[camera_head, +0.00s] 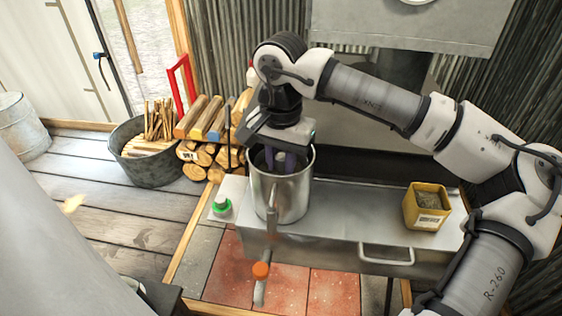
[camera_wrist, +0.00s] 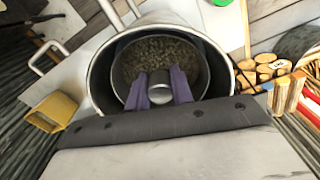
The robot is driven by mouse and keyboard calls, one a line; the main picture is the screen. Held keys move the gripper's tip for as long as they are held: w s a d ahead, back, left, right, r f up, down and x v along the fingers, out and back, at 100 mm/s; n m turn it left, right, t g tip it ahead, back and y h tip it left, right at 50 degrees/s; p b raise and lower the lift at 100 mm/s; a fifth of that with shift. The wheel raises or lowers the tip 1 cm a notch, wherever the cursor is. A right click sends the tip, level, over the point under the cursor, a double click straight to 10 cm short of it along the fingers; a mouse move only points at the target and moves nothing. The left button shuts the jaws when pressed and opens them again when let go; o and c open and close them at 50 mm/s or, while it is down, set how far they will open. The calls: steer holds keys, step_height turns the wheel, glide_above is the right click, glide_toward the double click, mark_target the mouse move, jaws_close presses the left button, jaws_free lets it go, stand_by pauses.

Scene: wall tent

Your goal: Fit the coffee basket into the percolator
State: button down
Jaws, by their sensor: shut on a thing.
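The percolator (camera_head: 290,198) is a tall, open silver pot standing upright on the metal stove top. In the wrist view its wide rim (camera_wrist: 100,75) surrounds the coffee basket. The coffee basket (camera_wrist: 160,94) is a round metal cup with brown-green grounds and a silver centre post. My gripper (camera_head: 279,163) points down into the pot mouth. In the wrist view its purple fingers (camera_wrist: 160,83) are shut on the post. The basket sits within the pot's opening. Its underside is hidden, so I cannot tell whether it is seated.
A yellow tin (camera_head: 426,207) of grounds stands at the right of the metal stove top (camera_head: 350,215). A green-capped object (camera_head: 221,206) is close to the pot's left. Firewood (camera_head: 205,155) and a metal tub (camera_head: 140,165) are at the left. The stove top between pot and tin is clear.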

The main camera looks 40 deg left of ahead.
steer(key=shift+r, duration=0.15)
steer(key=c, duration=1.1)
jaws_free()
steer(key=shift+c, duration=0.2)
step_height(320, 180, up, 14)
steer(key=p, duration=0.1)
steer(key=shift+s, duration=0.1)
